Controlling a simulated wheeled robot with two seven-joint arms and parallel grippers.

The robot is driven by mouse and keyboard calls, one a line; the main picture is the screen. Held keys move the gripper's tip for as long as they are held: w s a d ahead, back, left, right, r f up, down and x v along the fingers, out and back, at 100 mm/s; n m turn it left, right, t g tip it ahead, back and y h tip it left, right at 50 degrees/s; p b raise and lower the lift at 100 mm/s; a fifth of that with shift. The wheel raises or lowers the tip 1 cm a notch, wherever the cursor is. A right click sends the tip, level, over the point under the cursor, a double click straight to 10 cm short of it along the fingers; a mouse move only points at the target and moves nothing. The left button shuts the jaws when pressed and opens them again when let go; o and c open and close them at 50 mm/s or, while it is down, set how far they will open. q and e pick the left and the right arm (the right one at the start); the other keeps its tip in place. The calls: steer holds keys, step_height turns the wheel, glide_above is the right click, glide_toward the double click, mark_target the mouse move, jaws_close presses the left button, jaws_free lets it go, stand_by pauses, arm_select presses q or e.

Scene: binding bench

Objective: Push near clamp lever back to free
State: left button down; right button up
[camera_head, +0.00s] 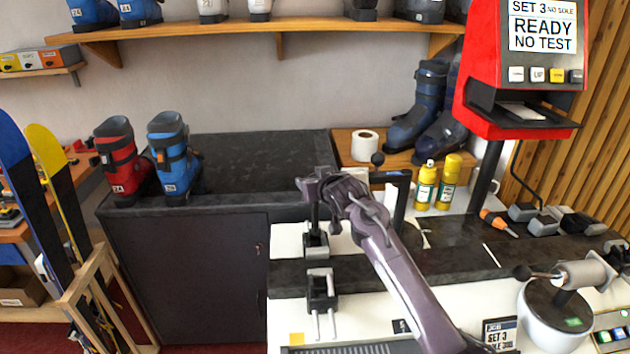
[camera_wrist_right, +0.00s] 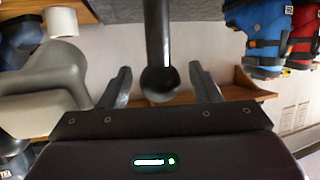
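My right gripper (camera_head: 316,186) reaches in from the lower right, above a black clamp base (camera_head: 316,241) on the white bench. A dark lever post (camera_head: 314,214) stands roughly upright from that base up to the gripper. In the right wrist view my right gripper (camera_wrist_right: 160,75) is open, with a black lever rod (camera_wrist_right: 157,30) and its ball knob (camera_wrist_right: 159,81) between the fingers. Gaps show on both sides, so neither finger appears to touch the knob. In the head view my gripper hides the lever's top. My left gripper is in neither view.
Another black block (camera_head: 321,290) with metal prongs sits closer to me. A black post with a crossbar (camera_head: 400,205) stands to the right, by yellow bottles (camera_head: 425,187) and a paper roll (camera_head: 365,142). A red display machine (camera_head: 480,75) rises at right. The dark counter top (camera_head: 260,160) behind is mostly clear.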

steer(key=b+v, duration=0.1)
steer(key=v, duration=0.6)
steer(key=shift+s, duration=0.35)
steer(key=shift+d+r, duration=0.1)
